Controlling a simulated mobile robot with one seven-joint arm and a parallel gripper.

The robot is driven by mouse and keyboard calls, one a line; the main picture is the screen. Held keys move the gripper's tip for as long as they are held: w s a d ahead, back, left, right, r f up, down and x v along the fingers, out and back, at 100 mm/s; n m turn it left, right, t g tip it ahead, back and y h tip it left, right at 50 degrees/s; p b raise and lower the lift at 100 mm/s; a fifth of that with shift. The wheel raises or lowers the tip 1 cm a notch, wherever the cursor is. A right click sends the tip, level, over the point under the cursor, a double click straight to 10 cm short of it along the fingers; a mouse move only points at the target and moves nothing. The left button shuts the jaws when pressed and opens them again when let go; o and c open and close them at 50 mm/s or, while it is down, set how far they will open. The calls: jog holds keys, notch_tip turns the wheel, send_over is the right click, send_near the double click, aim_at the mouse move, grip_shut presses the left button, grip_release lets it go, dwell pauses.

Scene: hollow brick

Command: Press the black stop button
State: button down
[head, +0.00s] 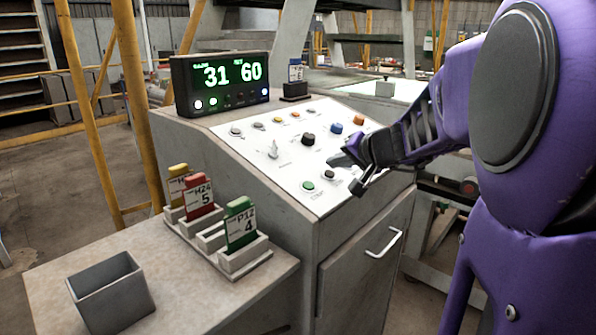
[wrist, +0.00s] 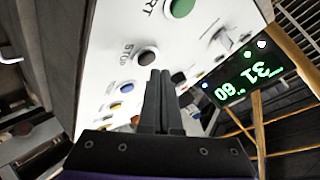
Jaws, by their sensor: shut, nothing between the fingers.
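The black stop button (wrist: 148,57) sits on the white sloped panel, beside the printed word STOP in the wrist view. It also shows in the head view (head: 329,174), next to the green start button (head: 307,186). My gripper (wrist: 161,74) is shut and empty, its dark fingertips together just beside the stop button and covering part of its edge in the wrist view. In the head view my gripper (head: 337,161) hangs over the lower right part of the panel, close to the stop button. I cannot tell whether the fingertips touch it.
The console panel (head: 255,148) carries several other knobs and buttons, including a blue one (head: 337,128) and a large black knob (head: 308,139). A display (head: 222,84) reads 31 and 60. A card rack (head: 246,262) and a grey bin (head: 112,291) stand on the lower left ledge.

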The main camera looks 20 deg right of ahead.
jog(key=shift+r, duration=0.1)
jog(key=r+p, duration=0.1)
jog(key=r, duration=0.2)
jog(key=s+r+p, duration=0.1)
jog(key=shift+s+d+r+p, duration=0.1)
jog(key=shift+d+r+p, duration=0.25)
jog(key=shift+d, duration=0.05)
jog(key=shift+a+f, duration=0.1)
jog(key=shift+a, duration=0.05)
dwell(0.6)
